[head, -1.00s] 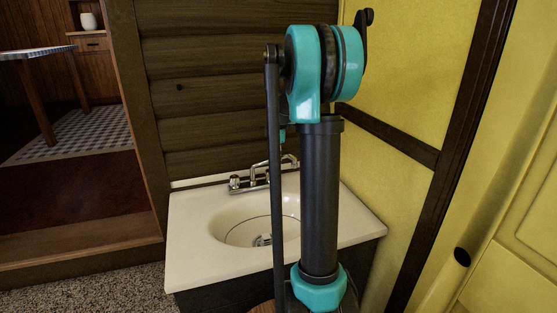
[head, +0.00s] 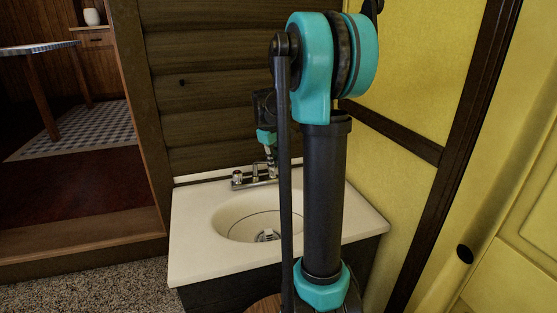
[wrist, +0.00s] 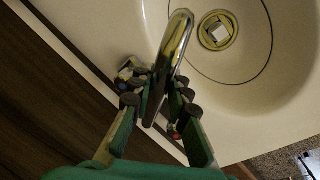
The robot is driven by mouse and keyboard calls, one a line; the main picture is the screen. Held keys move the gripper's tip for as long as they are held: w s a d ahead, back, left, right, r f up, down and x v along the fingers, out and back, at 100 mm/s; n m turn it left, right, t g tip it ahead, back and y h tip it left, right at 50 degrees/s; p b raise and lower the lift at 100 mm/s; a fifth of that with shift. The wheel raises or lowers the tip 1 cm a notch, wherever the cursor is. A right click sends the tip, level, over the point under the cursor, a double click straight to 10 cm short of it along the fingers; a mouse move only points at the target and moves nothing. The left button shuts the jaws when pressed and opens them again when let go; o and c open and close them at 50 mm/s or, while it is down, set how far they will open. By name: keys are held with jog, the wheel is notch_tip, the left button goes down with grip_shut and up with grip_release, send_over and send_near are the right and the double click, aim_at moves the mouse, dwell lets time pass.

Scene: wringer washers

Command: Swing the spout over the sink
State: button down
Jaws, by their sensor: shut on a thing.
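The chrome spout (wrist: 177,48) runs between the fingers of my gripper (wrist: 160,88) in the wrist view. The gripper is shut on it, and its curved end reaches out over the basin side of the sink. The cream sink (head: 200,245) has an oval basin with a drain (wrist: 216,31), which also shows in the head view (head: 267,236). A faucet base with a handle (head: 237,177) stands at the sink's back edge. In the head view my arm hides part of the basin and most of the spout.
A dark log wall (head: 215,85) stands close behind the sink. A yellow wall (head: 410,90) with dark trim is on the right. At the left, a doorway opens to a room with a table (head: 45,48).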

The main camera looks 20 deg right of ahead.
jog(key=shift+s+a+m+g, duration=0.15)
jog(key=shift+s+a+m, duration=0.05)
jog(key=shift+a+m, duration=0.75)
jog(key=shift+s+a+m+g, duration=0.2)
jog(key=shift+s+a+m, duration=0.05)
jog(key=shift+a+m, duration=0.7)
jog(key=shift+s+a+m+g, duration=0.2)
jog(key=shift+a+m, duration=0.6)
jog(key=shift+m, duration=0.3)
jog(key=c, duration=1.4)
grip_release()
jog(key=shift+c, duration=0.2)
jog(key=shift+r, duration=0.1)
notch_tip(320, 180, up, 12)
jog(key=a, duration=0.2)
jog(key=shift+s+a+f, duration=0.1)
jog(key=shift+s+f, duration=0.1)
